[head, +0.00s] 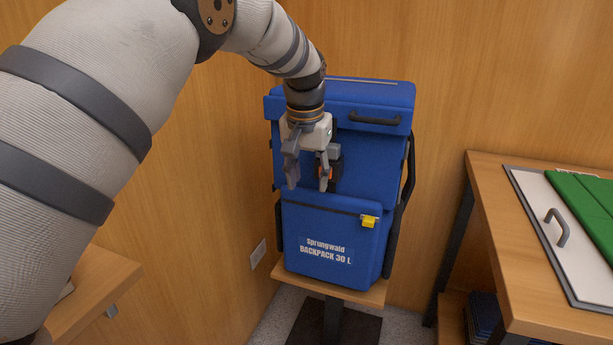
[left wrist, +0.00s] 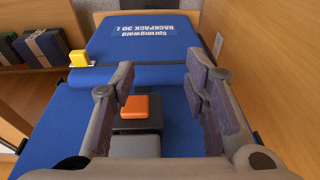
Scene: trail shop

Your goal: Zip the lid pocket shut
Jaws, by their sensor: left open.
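The blue backpack (head: 345,165) stands upright on a small wooden stand, with its lid (head: 385,98) on top. A thin pale line runs along the lid's top; I cannot tell whether it is the pocket's zip. A yellow pull (head: 369,221) sits at the right of the front pocket's top edge; it also shows in the left wrist view (left wrist: 79,58). My left gripper (head: 308,187) is open in front of the pack, pointing down. An orange-and-black buckle (left wrist: 134,106) lies between its fingers in view, not gripped. My right gripper is not in view.
A dark handle (head: 374,119) crosses the lid's front. A wooden counter (head: 488,215) with a white panel (head: 543,225) and green mat (head: 580,200) stands at the right. Wooden walls are close behind and left of the pack. Another wooden top (head: 95,285) is at lower left.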

